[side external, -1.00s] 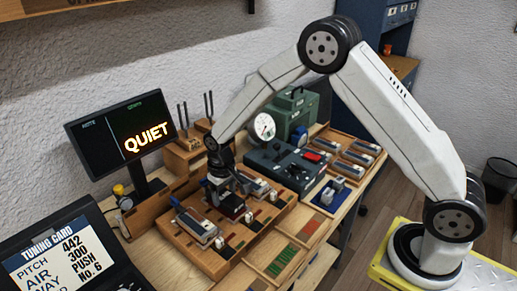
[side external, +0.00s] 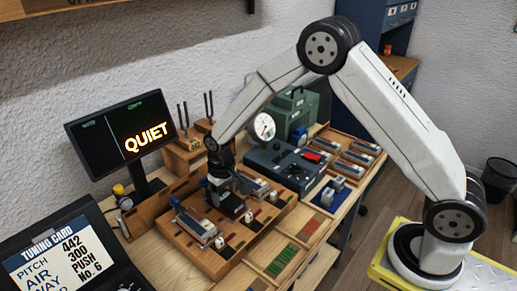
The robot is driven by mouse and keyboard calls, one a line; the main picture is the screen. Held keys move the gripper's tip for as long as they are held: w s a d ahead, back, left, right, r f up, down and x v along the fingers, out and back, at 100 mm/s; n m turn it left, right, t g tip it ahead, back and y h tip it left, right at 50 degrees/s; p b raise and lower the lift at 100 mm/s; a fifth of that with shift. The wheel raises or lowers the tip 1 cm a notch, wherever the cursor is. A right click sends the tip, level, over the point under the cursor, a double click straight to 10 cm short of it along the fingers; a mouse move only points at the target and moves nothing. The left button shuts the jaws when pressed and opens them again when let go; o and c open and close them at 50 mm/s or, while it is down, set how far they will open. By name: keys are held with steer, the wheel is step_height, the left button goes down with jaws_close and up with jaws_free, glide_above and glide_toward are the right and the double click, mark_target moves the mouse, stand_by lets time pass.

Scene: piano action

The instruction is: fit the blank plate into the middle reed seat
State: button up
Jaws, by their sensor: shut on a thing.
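My gripper (side external: 228,203) is low over the middle of the wooden reed board (side external: 210,258), pointing down. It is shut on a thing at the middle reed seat. The blank plate is too small and too covered by my gripper to make out, so I cannot tell whether it is seated or held just above. Silver reed plates lie in the seats on either side: one to the left (side external: 200,230) and one to the right (side external: 256,186).
A monitor (side external: 122,137) reading QUIET stands behind the board. A tuning card case (side external: 62,255) is at the front left. A dark test box (side external: 284,165) with a round gauge (side external: 264,128) is behind right. A blue mat (side external: 328,198) and a tray of plates (side external: 355,160) lie right.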

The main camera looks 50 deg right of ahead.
steer(key=shift+f, duration=0.5)
stand_by(1.0)
steer(key=o, duration=1.3)
steer(key=shift+r, duration=3.9)
steer(key=shift+s, duration=0.1)
steer(key=shift+s+d+r, duration=0.3)
steer(key=shift+s, duration=0.2)
steer(key=s+d+r+t, duration=0.1)
steer(key=s+d, duration=0.1)
steer(key=s, duration=0.7)
steer(key=s+d+r+t, duration=0.1)
steer(key=s+d, duration=0.2)
steer(key=s, duration=0.6)
steer(key=shift+s+d+t, duration=0.15)
steer(key=shift+d+t, duration=0.05)
steer(key=shift+t, duration=0.1)
